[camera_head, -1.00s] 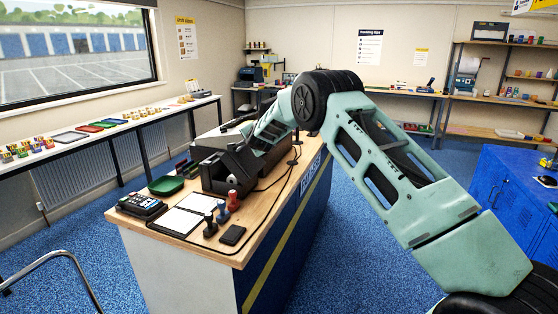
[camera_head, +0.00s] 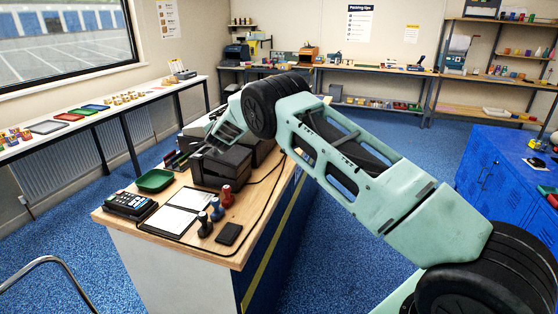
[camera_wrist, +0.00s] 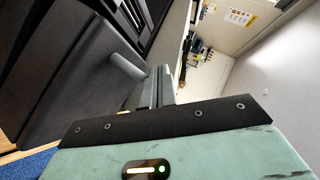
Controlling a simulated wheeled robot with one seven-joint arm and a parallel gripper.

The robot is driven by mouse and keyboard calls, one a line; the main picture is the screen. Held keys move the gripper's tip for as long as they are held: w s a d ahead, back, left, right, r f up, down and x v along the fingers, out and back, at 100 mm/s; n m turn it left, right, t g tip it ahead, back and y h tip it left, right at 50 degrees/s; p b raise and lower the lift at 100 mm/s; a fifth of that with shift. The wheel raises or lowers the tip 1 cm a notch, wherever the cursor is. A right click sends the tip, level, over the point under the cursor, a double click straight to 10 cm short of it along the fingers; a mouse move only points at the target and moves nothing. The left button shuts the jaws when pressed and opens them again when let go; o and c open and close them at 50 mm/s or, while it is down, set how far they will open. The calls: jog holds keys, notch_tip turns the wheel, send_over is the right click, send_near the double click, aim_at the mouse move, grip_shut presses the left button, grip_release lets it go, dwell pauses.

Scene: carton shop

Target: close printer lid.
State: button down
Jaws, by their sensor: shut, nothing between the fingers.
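The black printer (camera_head: 222,172) stands on the wooden counter (camera_head: 262,222), behind the clipboard and stamps. Its dark front part looks like a box with a sloping top; I cannot tell for sure whether the lid is fully down. My gripper (camera_head: 206,146) is at the printer's left, close to its top, and is shut and empty. In the wrist view the gripper's fingers (camera_wrist: 164,86) are together beside a dark grey printer panel (camera_wrist: 70,85), with a grey round peg (camera_wrist: 128,68) next to them. Whether the fingers touch the printer is unclear.
A green tray (camera_head: 155,180), a card terminal (camera_head: 130,205), a clipboard (camera_head: 182,211), several stamps (camera_head: 217,208) and a small black item (camera_head: 229,234) crowd the counter's front. A black cable (camera_head: 262,205) runs along its right side. Blue lockers (camera_head: 495,185) stand at right.

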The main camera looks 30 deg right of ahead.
jog(key=shift+w+a+f, duration=0.45)
jog(key=shift+w+f, duration=0.15)
jog(key=shift+f, duration=0.05)
jog(key=shift+s, duration=0.1)
